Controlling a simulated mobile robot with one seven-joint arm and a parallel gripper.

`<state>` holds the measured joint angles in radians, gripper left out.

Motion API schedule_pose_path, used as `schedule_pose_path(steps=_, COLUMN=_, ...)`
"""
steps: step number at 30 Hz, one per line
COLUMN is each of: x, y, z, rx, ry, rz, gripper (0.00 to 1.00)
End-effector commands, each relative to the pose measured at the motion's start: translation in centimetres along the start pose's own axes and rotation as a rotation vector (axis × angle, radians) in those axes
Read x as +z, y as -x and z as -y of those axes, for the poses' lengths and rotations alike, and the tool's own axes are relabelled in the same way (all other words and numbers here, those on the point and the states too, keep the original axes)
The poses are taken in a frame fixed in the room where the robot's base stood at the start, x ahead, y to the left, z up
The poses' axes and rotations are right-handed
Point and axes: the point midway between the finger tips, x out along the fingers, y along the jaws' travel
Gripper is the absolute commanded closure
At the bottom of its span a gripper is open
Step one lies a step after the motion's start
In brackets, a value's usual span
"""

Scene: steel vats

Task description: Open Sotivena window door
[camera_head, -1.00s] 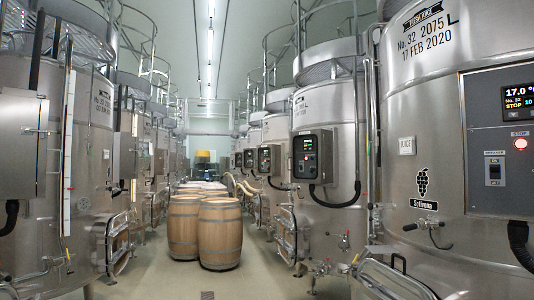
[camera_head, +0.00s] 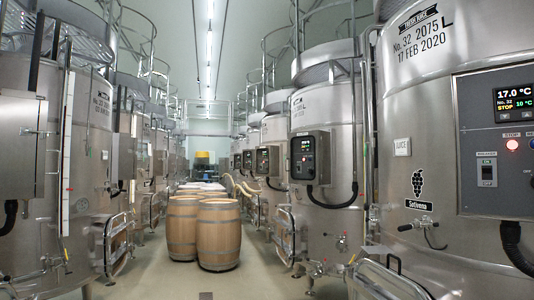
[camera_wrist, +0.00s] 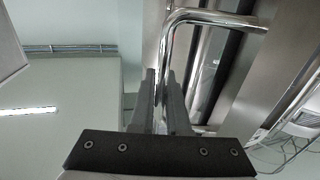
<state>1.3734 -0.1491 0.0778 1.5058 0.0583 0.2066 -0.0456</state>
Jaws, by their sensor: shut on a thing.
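The Sotivena vat (camera_head: 440,130) is a large steel tank at the right of the head view, with a grape logo and the name Sotivena on it. Its window door (camera_head: 385,283) is low on the front, cut off by the bottom edge, with a black-tipped bar above it. How far it stands open cannot be told. In the wrist view, my gripper (camera_wrist: 163,95) is shut on a bent chrome bar handle (camera_wrist: 215,17), whose straight part runs down between the fingers. My gripper is not visible in the head view.
Wooden barrels (camera_head: 219,235) stand in the aisle between two rows of steel vats. A grey control panel (camera_head: 500,145) with switches is mounted on the Sotivena vat. Another vat (camera_head: 85,150) stands at left. The floor (camera_head: 160,280) before the barrels is clear.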

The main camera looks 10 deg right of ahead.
Motion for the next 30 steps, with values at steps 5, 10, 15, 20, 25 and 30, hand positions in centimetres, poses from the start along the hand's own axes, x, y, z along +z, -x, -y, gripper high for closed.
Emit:
schedule_pose_path(steps=5, x=1.16, y=-0.43, z=0.19, rx=-0.004, ry=-0.001, rz=0.025, gripper=1.00)
schedule_pose_path(steps=10, x=1.14, y=-0.42, z=0.19, rx=-0.004, ry=-0.001, rz=0.024, gripper=0.79)
schedule_pose_path(steps=15, x=0.78, y=-0.27, z=0.12, rx=-0.003, ry=-0.001, rz=0.016, gripper=0.74)
schedule_pose_path(steps=20, x=0.58, y=-0.19, z=0.06, rx=-0.001, ry=0.000, rz=0.012, gripper=0.74)
schedule_pose_path(steps=25, x=0.48, y=-0.12, z=0.06, rx=-0.002, ry=0.000, rz=0.010, gripper=0.74)
schedule_pose_path(steps=30, x=0.49, y=-0.05, z=0.10, rx=-0.004, ry=0.000, rz=0.010, gripper=0.74)
